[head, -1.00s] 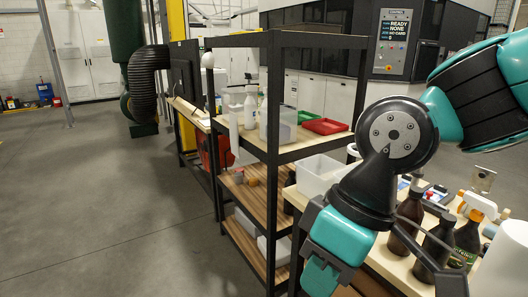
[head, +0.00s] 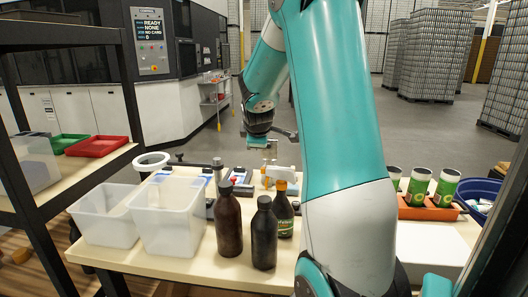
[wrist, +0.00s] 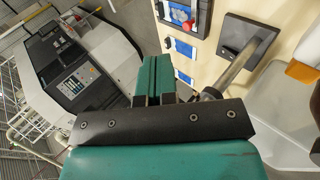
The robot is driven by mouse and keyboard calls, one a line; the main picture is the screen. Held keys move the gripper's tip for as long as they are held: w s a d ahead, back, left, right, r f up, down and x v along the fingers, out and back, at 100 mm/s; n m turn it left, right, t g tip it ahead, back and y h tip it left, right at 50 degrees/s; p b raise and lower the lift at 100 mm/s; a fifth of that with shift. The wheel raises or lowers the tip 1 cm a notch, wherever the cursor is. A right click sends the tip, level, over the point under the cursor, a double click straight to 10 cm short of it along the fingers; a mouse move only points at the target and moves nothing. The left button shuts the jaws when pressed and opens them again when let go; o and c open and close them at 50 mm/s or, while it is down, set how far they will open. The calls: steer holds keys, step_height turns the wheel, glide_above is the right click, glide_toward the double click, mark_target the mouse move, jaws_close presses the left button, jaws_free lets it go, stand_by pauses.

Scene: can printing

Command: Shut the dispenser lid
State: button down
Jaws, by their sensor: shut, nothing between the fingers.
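I cannot pick out a dispenser or its lid with certainty in either view. My gripper (head: 264,146) hangs over the far side of the cluttered table in the head view, partly hidden by my arm. In the wrist view my gripper (wrist: 157,68) shows its teal fingers together and empty. Past the fingers, a metal post on a black square base (wrist: 238,38) stands on the pale tabletop. A white item with an orange part (wrist: 301,72) is at the right edge of that view; its kind is unclear.
Dark bottles (head: 229,220) and clear plastic bins (head: 168,228) crowd the table's front left. Green cans stand in an orange tray (head: 425,212) at the right. A black-framed shelf (head: 75,35) is at the left, a large printing machine (head: 185,65) behind.

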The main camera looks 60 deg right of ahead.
mark_target(269, 146)
steer(key=shift+h, duration=0.5)
steer(key=w+d+f+p, duration=0.1)
steer(key=d+f, duration=0.1)
steer(key=d, duration=0.2)
steer(key=w+d+f+p, duration=0.1)
steer(key=d+f+p, duration=0.1)
steer(key=d, duration=0.1)
steer(key=w+d+f+p, duration=0.1)
steer(key=w+d+f, duration=0.1)
steer(key=d, duration=0.2)
steer(key=shift+d+f, duration=0.25)
steer(key=shift+d, duration=0.05)
steer(key=shift+w+d+f+p, duration=0.15)
steer(key=shift+w+d+p, duration=0.2)
steer(key=shift+d, duration=0.25)
